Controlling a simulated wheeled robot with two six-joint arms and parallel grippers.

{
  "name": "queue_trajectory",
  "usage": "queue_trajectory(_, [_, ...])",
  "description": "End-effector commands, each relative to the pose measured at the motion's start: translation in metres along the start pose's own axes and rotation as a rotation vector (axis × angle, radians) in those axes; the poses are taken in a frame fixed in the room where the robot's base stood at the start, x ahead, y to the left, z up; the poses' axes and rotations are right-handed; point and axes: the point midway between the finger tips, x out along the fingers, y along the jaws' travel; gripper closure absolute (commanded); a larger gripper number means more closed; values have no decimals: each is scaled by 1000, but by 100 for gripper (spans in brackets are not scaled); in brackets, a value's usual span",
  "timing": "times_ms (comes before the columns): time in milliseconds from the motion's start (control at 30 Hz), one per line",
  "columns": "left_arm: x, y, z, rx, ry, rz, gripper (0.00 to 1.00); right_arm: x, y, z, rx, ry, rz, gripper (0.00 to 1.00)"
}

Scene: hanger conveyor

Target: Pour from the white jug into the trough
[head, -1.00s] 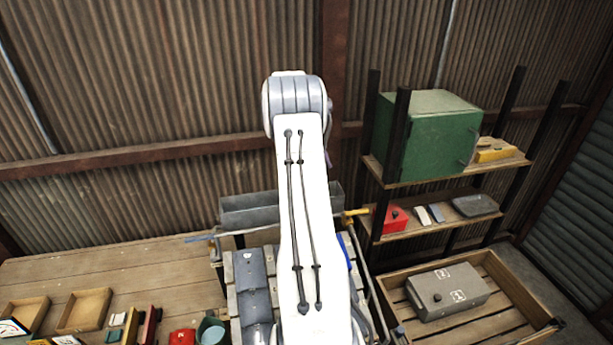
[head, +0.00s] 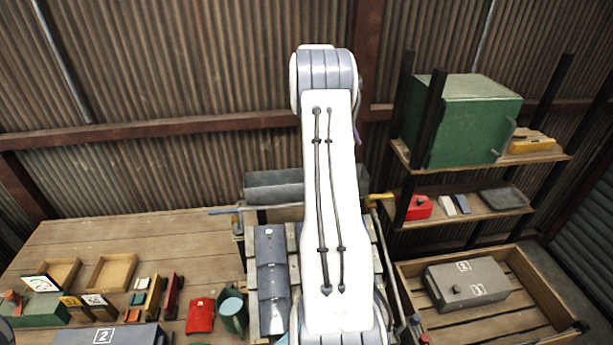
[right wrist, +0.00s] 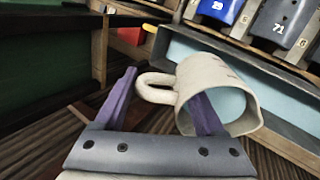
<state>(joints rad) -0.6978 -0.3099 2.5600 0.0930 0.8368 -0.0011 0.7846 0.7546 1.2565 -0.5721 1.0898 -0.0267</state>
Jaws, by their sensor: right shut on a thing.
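The white jug (right wrist: 208,85) is in the right wrist view, tilted, with its open mouth towards the lower right. A pale blue surface shows inside it; I cannot tell whether it is liquid. My right gripper (right wrist: 163,86) is shut on the jug, its purple fingers either side of the handle (right wrist: 152,88). The long grey trough (head: 275,186) stands against the corrugated wall in the head view, partly behind my right arm. In the right wrist view, a long pale blue trough-like channel (right wrist: 190,52) lies behind the jug.
Shelves with a green cabinet (head: 462,122) and a wooden crate (head: 540,328) are at right.

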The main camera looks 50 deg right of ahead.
Motion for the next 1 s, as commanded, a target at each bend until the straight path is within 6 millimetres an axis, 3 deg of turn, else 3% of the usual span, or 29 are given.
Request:
queue_trajectory(433, [14, -1, 1, 0, 0, 0, 100, -6, 0, -1, -2, -8, 85, 100])
queue_trajectory(1000, [17, -1, 1, 0, 0, 0, 100, -8, 0, -1, -3, -13, 113, 100])
